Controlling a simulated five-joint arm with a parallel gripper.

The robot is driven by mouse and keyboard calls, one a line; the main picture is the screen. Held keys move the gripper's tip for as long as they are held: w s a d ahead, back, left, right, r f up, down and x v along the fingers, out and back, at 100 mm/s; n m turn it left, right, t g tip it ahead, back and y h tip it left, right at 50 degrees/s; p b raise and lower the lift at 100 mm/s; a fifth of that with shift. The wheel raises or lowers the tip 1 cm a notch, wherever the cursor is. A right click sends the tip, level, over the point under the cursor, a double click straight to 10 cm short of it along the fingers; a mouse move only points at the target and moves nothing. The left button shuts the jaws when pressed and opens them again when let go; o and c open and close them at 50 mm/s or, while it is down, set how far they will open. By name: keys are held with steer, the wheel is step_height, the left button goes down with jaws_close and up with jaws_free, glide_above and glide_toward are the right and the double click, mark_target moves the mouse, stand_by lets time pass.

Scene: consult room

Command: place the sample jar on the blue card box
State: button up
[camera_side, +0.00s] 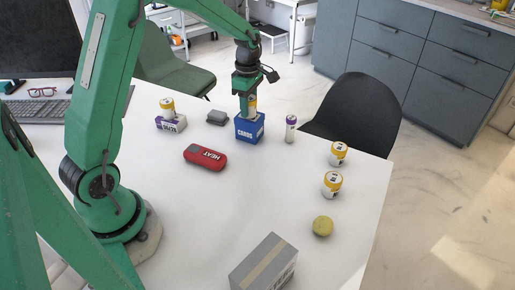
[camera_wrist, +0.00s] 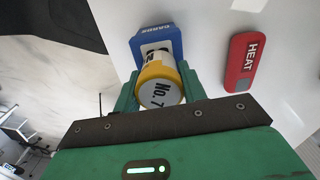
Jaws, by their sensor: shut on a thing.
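My gripper (camera_side: 247,110) points down over the blue card box (camera_side: 249,130), its fingers closed on the sides of a yellow-and-white sample jar (camera_side: 253,104). In the wrist view, the sample jar (camera_wrist: 160,94) sits between the green fingers, its lid marked "No. 7" facing the camera. The blue card box (camera_wrist: 157,38) shows just beyond the jar there. In the side view the jar's lower part is at the box top and partly hidden by a finger. I cannot tell whether the jar touches the box.
A similar jar (camera_side: 167,106) stands on a purple-and-white box (camera_side: 171,124). A grey object (camera_side: 216,117), a red HEAT case (camera_side: 205,157) and a purple-and-white tube (camera_side: 291,128) are near the blue box. Two more jars (camera_side: 338,153), a yellow-green round thing (camera_side: 323,226) and a grey carton (camera_side: 264,264) lie nearer.

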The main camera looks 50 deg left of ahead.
steer(key=shift+f, duration=0.1)
steer(key=o, duration=1)
step_height(320, 180, up, 12)
steer(key=shift+r, duration=0.15)
stand_by(0.4)
